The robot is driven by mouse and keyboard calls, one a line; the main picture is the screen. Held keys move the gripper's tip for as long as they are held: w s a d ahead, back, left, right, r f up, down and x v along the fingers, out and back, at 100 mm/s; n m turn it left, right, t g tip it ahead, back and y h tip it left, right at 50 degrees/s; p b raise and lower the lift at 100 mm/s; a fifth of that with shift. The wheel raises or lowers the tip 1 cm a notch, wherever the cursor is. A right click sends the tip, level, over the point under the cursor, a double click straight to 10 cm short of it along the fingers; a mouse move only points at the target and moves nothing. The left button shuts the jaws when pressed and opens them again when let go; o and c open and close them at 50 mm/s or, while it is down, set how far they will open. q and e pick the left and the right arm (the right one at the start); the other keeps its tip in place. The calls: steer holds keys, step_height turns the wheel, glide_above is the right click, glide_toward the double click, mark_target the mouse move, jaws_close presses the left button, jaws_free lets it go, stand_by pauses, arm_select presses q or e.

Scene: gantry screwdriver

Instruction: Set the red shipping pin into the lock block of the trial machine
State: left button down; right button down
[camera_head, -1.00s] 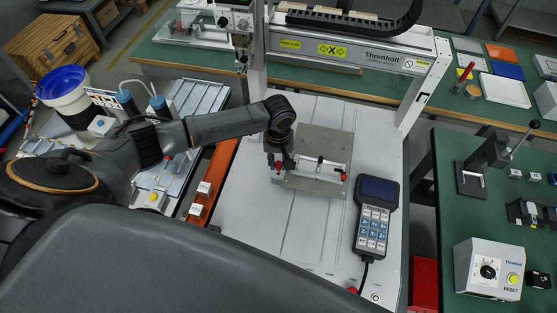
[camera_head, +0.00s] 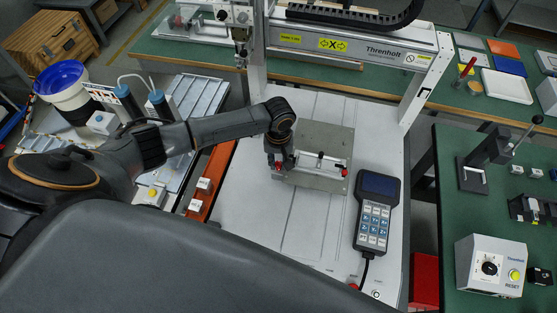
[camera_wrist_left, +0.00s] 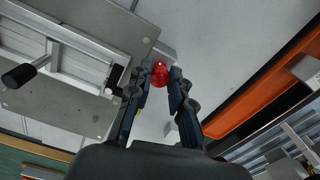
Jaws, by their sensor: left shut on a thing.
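My left gripper (camera_head: 279,164) is low at the left front corner of the grey fixture plate (camera_head: 328,139) on the machine bed. In the left wrist view its fingers (camera_wrist_left: 161,78) are closed around the red shipping pin (camera_wrist_left: 160,72), whose rounded red head shows between the tips. The pin's shaft is hidden. A small light grey block (camera_wrist_left: 163,49) shows right behind the pin at the plate's edge; I cannot tell whether it is the lock block or whether the pin is in it. My right gripper is not in view.
A rail with a lever handle (camera_wrist_left: 30,70) lies on the plate beside the gripper. A pendant (camera_head: 376,215) lies to the right on the white bed. An orange-red rail (camera_head: 212,183) runs along the left. The gantry beam (camera_head: 350,46) spans the back.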

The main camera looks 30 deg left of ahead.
mark_target(278, 164)
arm_select(q)
steer(key=shift+f, duration=0.1)
steer(key=c, duration=1.1)
jaws_free()
step_height(278, 164, up, 12)
